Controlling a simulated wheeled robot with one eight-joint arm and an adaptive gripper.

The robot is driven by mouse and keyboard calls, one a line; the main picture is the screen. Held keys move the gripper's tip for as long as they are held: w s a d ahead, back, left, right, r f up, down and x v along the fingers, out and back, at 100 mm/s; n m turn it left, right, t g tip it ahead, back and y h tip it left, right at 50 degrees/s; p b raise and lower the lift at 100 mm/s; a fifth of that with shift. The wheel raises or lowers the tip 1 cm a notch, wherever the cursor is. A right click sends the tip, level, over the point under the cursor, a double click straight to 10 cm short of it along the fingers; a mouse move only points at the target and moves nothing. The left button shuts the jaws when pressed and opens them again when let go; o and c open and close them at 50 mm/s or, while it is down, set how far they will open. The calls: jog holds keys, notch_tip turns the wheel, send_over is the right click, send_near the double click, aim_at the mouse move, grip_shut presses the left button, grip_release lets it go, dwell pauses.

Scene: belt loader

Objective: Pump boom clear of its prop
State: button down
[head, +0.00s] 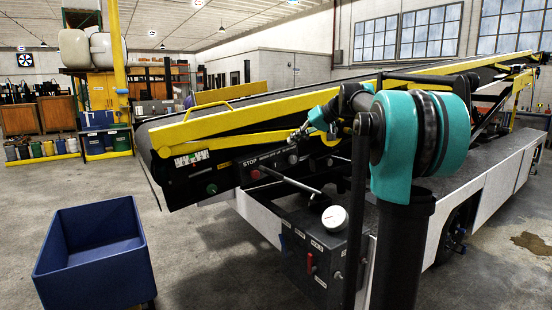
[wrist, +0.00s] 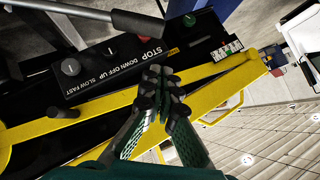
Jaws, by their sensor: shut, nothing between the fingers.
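The boom (head: 250,120) of the belt loader slopes up to the right, with yellow side rails and a dark belt; its low end is at the left. A bar with a dark grip, which looks like the pump handle (head: 290,180), sticks out above the front control box; it also crosses the top of the wrist view (wrist: 135,22). My gripper (head: 299,133) is shut and empty beside the boom. In the wrist view its fingertips (wrist: 155,76) meet in front of a yellow rail, apart from the handle. I cannot make out the prop for certain.
A black panel marked STOP (wrist: 145,55) is near the fingers. A blue bin (head: 95,255) stands at front left. Floor is open between bin and shelves.

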jog(key=s+f+x, duration=0.1)
jog(key=s+x, duration=0.1)
jog(key=x, duration=1)
jog(key=shift+a+f, duration=0.15)
jog(key=shift+f, duration=0.4)
jog(key=shift+f, duration=0.1)
jog(key=s+a+f+n+t+h, duration=0.1)
jog(key=a+f+h, duration=0.2)
jog(key=f, duration=1)
jog(key=s+a+f+n+t+h, duration=0.2)
jog(key=a+f+h, duration=0.1)
jog(key=f, duration=1.1)
jog(key=shift+s+a+f+n, duration=0.2)
jog(key=shift+s+f+n, duration=0.05)
jog(key=shift+s+n, duration=0.1)
